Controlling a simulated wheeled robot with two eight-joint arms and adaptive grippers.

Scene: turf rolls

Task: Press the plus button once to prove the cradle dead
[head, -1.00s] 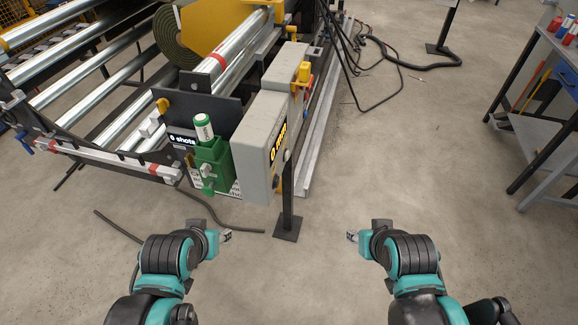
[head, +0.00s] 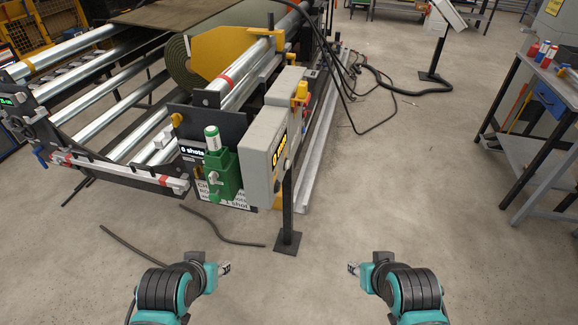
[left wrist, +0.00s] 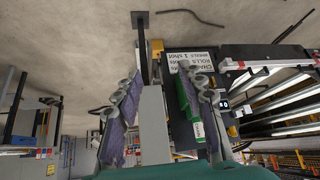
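A green cradle (head: 220,178) holds an upright green-and-white cylinder (head: 212,139) on the front of the roll machine. A small black display (head: 191,152) beside it seems to read "0 shots". A grey box (head: 262,145) with a dark yellow-lettered display (head: 280,150) stands on a black post just right of the cradle. I cannot make out a plus button. My left gripper (head: 225,268) is empty, low in front of the machine and apart from it; its fingers stand apart in the left wrist view (left wrist: 160,105). My right gripper (head: 351,268) is over bare floor, its finger gap unclear.
The black post (head: 288,210) stands on a floor plate between my grippers and the machine. A cable (head: 222,228) lies on the floor before it. More black cables (head: 385,85) lie behind. A workbench (head: 545,130) stands at right; the floor between is clear.

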